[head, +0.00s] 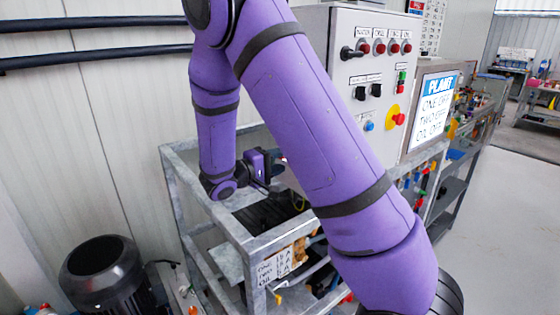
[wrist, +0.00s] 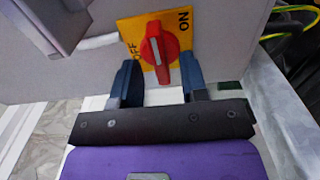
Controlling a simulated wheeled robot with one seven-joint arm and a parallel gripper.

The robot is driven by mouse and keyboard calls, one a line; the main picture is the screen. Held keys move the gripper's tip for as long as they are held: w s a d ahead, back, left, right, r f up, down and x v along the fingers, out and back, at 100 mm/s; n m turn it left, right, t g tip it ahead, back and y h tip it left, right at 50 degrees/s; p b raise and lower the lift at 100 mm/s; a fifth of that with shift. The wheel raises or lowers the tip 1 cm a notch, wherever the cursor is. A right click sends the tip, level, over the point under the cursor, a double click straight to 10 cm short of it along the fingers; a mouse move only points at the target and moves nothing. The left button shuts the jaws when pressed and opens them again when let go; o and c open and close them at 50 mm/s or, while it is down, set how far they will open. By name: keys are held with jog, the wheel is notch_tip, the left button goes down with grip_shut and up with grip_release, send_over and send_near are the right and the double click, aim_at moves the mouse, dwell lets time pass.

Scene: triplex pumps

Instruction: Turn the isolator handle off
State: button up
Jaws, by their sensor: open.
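The red isolator handle (wrist: 155,50) sits on a yellow plate (wrist: 128,28) on a pale grey box face in the wrist view. The plate reads OFF on the left and ON at the upper right. The handle stands nearly upright in the picture, with a pale line along its middle. My gripper (wrist: 158,72) is open, its dark blue fingers one on each side of the handle's lower end. I cannot tell whether they touch it. In the head view my gripper (head: 266,168) is low behind my forearm, and the handle is not clearly visible.
A control cabinet (head: 345,25) with switches and lamps stands right of my arm. A screen (head: 437,105) reads PLANT, ONE OFF, TWO OFF, OIL OFF. A grey metal frame (head: 222,222) surrounds the gripper's area. A dark motor (head: 100,270) stands lower left. Green-yellow wires (wrist: 290,18) hang at upper right.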

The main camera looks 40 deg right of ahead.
jog(key=shift+d, duration=0.55)
grip_shut()
jog(key=shift+n, duration=0.4)
jog(key=n, duration=1.7)
